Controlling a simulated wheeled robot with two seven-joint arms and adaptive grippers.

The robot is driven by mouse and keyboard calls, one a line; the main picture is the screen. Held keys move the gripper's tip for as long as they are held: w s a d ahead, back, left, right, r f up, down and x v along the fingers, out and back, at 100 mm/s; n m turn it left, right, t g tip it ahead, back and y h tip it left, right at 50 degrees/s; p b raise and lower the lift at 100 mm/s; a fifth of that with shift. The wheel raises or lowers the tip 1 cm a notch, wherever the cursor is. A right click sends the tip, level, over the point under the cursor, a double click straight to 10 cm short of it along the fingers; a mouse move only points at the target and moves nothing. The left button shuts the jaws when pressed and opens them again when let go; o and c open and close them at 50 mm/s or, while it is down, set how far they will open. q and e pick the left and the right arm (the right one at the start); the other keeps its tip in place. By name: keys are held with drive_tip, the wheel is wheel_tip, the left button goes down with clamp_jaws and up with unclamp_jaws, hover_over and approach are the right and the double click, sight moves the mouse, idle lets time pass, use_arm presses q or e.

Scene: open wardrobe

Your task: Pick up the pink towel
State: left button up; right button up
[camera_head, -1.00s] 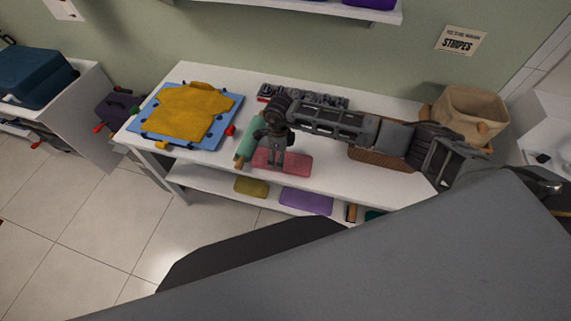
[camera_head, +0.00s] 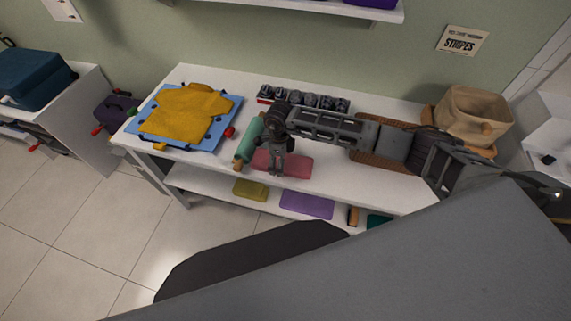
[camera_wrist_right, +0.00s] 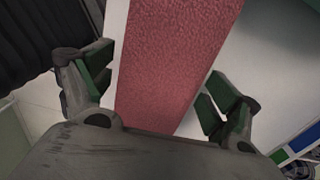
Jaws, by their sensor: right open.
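The pink towel (camera_head: 297,165) lies as a flat folded block on the white table (camera_head: 341,182), near its front edge. My right gripper (camera_head: 274,170) is over the towel's left part, pointing down and hiding some of it. In the right wrist view the towel (camera_wrist_right: 172,55) runs between the two spread fingers of the right gripper (camera_wrist_right: 157,100). The gripper is open, with nothing clamped. Whether the fingertips touch the table cannot be told. My left gripper is not in view.
A green roll (camera_head: 249,138) lies close left of the gripper. A yellow shirt (camera_head: 189,113) on a blue board (camera_head: 223,121) is farther left. Dark rolled items (camera_head: 309,100) and a beige bag (camera_head: 470,116) stand behind. The lower shelf holds a purple folded cloth (camera_head: 306,204).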

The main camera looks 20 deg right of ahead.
drive_tip(key=shift+f+b, duration=0.65)
drive_tip(key=shift+f, duration=0.05)
idle(0.6)
drive_tip(key=c, duration=0.7)
drive_tip(key=shift+o, duration=1.1)
drive_tip(key=shift+c, duration=1)
drive_tip(key=shift+r+p, duration=1.9)
drive_tip(key=shift+r, duration=1.65)
